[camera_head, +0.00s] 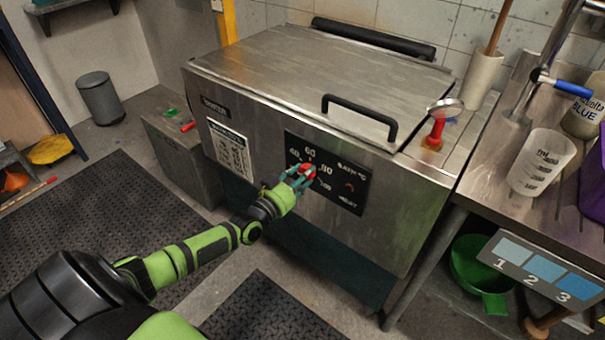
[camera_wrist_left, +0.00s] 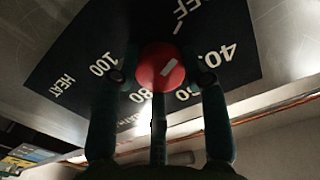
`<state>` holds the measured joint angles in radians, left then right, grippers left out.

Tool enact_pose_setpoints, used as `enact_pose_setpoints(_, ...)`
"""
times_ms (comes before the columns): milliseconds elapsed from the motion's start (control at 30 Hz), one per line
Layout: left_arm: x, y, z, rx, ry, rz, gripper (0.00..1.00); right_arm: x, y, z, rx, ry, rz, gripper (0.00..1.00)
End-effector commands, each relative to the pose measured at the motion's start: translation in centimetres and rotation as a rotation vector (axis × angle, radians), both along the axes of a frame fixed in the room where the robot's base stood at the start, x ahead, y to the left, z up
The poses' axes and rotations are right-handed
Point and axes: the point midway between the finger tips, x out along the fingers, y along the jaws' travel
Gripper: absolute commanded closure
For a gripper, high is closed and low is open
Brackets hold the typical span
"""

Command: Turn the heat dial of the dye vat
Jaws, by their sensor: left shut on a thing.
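The dye vat (camera_head: 330,95) is a large steel box with a closed lid and a black front panel. The heat dial (camera_head: 308,170) is a red knob on that panel, ringed by numbers such as 40, 60 and 100. My left gripper (camera_head: 300,176) is at the dial, its fingers closed around it. In the left wrist view the red dial (camera_wrist_left: 160,68) sits between the fingers, with a white mark on its face tilted toward the upper right. The fingers hide part of the scale there. My right gripper is not in view.
A black lid handle (camera_head: 360,112) sticks out above the panel. A steel bench with a measuring beaker (camera_head: 542,162) is at right. A lower steel box (camera_head: 180,150) is at left.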

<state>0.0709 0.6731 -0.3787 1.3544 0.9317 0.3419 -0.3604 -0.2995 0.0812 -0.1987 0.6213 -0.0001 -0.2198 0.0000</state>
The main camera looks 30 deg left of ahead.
Motion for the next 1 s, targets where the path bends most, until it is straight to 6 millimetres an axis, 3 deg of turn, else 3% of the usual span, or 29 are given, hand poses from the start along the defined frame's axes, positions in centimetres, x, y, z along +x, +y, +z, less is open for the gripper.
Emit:
enact_pose_setpoints(400, 0.0, 0.0, 0.3, 0.37, -0.031, 0.003, 0.89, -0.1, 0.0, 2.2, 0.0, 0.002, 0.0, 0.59)
enact_pose_setpoints(1000, 0.0, 0.0, 0.1, 0.941, -0.076, 0.002, 0.89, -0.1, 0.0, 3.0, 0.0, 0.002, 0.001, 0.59)
